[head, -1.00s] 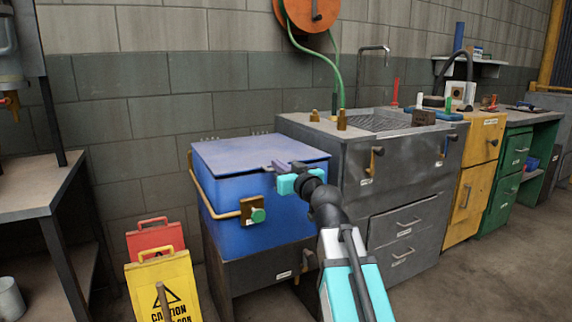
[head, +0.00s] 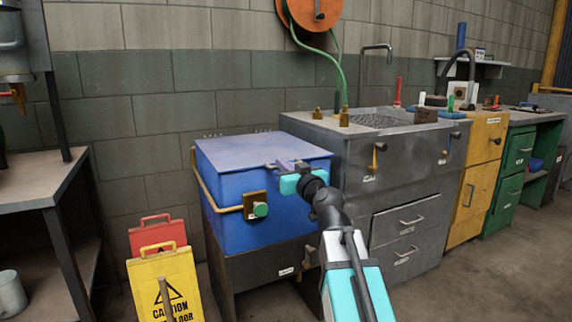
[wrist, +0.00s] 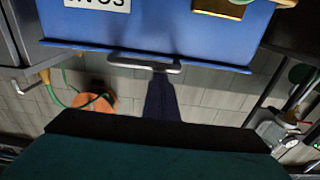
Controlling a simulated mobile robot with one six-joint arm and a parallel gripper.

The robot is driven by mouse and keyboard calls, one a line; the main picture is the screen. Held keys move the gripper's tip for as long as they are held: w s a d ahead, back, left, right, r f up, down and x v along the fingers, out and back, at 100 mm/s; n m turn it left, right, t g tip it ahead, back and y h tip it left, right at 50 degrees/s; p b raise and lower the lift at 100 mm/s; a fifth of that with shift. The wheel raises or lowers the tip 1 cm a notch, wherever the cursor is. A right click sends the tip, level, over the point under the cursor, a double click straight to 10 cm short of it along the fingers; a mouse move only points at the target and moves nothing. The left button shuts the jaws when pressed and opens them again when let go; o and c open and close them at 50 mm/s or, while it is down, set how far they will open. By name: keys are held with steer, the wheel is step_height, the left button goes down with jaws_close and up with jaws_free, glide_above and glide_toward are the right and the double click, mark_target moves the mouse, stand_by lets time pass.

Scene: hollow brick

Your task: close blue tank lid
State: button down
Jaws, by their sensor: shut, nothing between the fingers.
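The blue tank (head: 235,210) stands left of the grey sink cabinet. Its blue lid (head: 250,148) lies flat on top and looks down, with no clear gap at the front edge. My gripper (head: 284,165) is shut and empty at the lid's front right edge. In the wrist view, which is upside down, the tank's front (wrist: 170,28) fills the top. A grey handle (wrist: 145,63) sits at the lid edge, and the dark fingers of my gripper (wrist: 160,84) reach up to it. I cannot tell whether they touch it.
A brass latch with a green knob (head: 258,209) sticks out of the tank's front. Yellow (head: 170,284) and red (head: 158,235) caution signs stand at the lower left. The grey sink cabinet (head: 350,150) is close on the right. An orange hose reel (head: 312,8) hangs above.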

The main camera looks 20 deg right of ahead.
step_height(320, 180, down, 3)
steer(key=shift+s+r+g, duration=0.1)
steer(key=shift+g, duration=0.2)
step_height(320, 180, up, 7)
steer(key=p, duration=0.2)
steer(key=s+d+f+b, duration=0.2)
steer(key=s+f+b, duration=0.3)
steer(key=s+b, duration=0.3)
steer(key=shift+s+f, duration=0.25)
steer(key=shift+s, duration=0.1)
stand_by(0.4)
steer(key=shift+s, duration=0.15)
stand_by(0.3)
steer(key=shift+a, duration=0.1)
